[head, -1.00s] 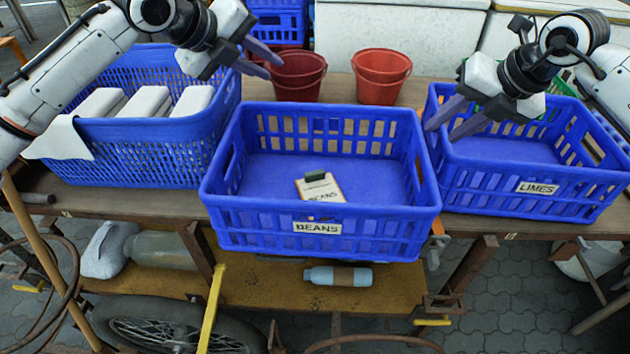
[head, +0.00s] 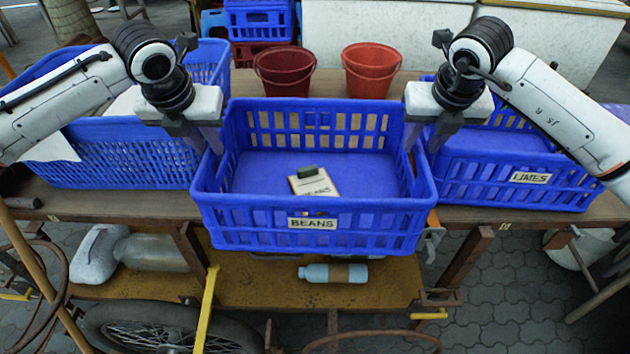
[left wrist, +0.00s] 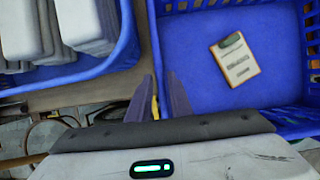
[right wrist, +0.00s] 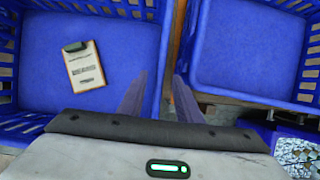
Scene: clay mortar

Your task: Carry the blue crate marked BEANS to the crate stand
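The blue crate marked BEANS (head: 205,204) stands on the table's front middle, a clipboard (head: 313,183) lying on its floor. Its left and right walls also show in the wrist views. My left gripper (head: 204,140) points down at the top of its left wall, fingers (left wrist: 160,80) apart, one on each side of the rim. My right gripper (head: 425,145) is likewise at its right wall, fingers (right wrist: 161,77) apart astride the rim. Neither is clearly clamped; contact is hard to tell. I cannot identify the crate stand in these views.
A blue crate marked LIMES (head: 500,190) stands close on the right. A blue basket with white bundles (head: 130,160) stands close on the left. A dark red bucket (head: 285,75) and an orange-red bucket (head: 371,72) stand behind. A bottle (head: 333,272) lies on the lower shelf.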

